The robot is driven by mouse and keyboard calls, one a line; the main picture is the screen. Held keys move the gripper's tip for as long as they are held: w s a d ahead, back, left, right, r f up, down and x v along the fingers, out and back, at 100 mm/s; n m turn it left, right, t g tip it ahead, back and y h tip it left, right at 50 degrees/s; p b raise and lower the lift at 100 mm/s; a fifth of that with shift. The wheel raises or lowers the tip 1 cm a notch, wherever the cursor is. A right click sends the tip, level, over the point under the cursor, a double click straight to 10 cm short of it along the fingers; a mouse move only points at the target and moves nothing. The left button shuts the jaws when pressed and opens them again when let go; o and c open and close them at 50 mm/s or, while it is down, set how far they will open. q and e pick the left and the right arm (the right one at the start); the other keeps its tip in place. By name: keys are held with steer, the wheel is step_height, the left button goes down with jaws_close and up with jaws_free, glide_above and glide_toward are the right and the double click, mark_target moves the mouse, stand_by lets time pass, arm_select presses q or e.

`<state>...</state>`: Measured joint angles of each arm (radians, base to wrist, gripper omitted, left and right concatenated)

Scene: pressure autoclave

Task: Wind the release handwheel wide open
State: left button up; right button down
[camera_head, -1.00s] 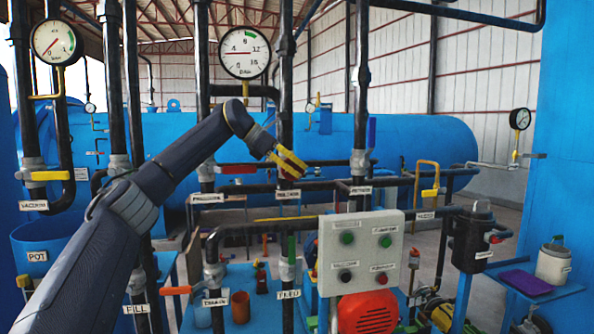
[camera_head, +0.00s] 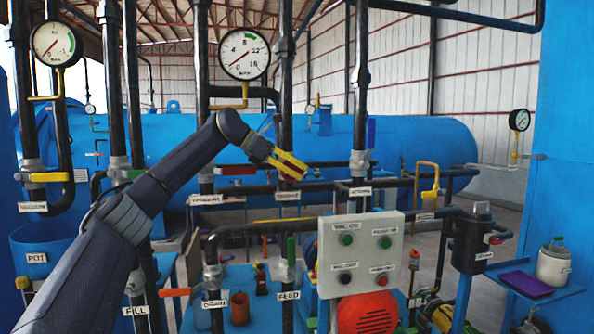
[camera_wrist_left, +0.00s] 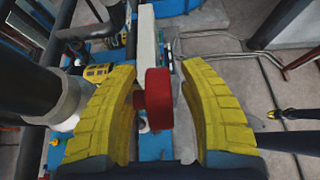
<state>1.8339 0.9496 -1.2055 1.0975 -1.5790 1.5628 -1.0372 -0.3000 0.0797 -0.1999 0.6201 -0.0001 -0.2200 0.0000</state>
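The left gripper (camera_head: 289,167) is at the black vertical pipe in the middle of the head view, above a small white label (camera_head: 287,196) too blurred to read surely. In the left wrist view a red part (camera_wrist_left: 158,98), seemingly the release handwheel seen edge-on, sits between the yellow fingers of the left gripper (camera_wrist_left: 160,105). The fingers are apart, with a clear gap on the right of the red part. The left finger is close to it; contact cannot be told. In the head view the gripper hides the wheel. The right gripper is not in view.
A large gauge (camera_head: 245,55) hangs above the gripper, its needle at lower left. A grey control box (camera_head: 360,252) with several buttons stands below right. Black pipes surround the gripper, with a red lever (camera_head: 237,171) to its left.

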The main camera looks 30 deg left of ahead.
arm_select(q)
steer(key=v, duration=1.2)
steer(key=shift+o, duration=0.3)
